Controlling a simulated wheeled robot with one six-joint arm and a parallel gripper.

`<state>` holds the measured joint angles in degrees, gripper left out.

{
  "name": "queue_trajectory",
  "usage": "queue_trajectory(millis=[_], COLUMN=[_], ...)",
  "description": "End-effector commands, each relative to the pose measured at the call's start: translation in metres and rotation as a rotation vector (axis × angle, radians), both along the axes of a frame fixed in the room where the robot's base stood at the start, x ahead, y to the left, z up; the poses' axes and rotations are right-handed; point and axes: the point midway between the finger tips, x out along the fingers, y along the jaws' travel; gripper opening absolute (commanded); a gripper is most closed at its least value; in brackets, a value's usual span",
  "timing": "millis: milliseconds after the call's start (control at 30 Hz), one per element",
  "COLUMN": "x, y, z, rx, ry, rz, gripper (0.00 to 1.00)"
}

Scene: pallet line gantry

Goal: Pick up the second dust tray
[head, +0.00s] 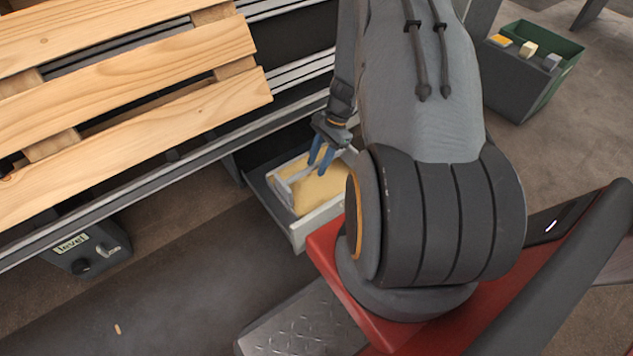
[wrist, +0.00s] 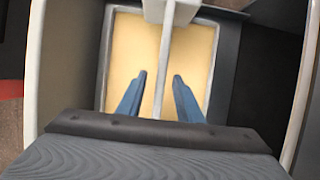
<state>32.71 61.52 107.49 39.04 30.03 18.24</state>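A dust tray (wrist: 207,60) filled with pale yellow dust sits in a pulled-out drawer (head: 322,218) below the conveyor. It also shows in the head view (head: 318,188). A grey bar handle (wrist: 165,50) runs across the middle of the tray. My gripper (wrist: 160,78) has its two blue fingers apart, one on each side of the handle, with gaps between them and the bar. In the head view my gripper (head: 321,160) points down over the tray. My arm hides the tray's right part there. I cannot tell from these frames whether this tray is the second one.
A wooden pallet (head: 150,95) lies on the conveyor, whose metal rail (head: 170,165) passes just above the drawer. A dark box labelled "level" (head: 85,250) hangs at lower left. A green bin (head: 540,70) with small blocks stands at upper right.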

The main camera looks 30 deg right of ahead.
Motion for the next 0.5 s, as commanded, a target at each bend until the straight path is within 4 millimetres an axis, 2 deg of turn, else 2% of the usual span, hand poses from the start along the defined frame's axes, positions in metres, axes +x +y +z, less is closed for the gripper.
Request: queue_trajectory(millis=[300, 500], x=[0.000, 0.000], y=[0.016, 0.018], z=[-0.040, -0.041], rx=[0.001, 0.001], ry=[0.001, 0.000], rz=[0.003, 0.002], gripper=[0.33, 0.33])
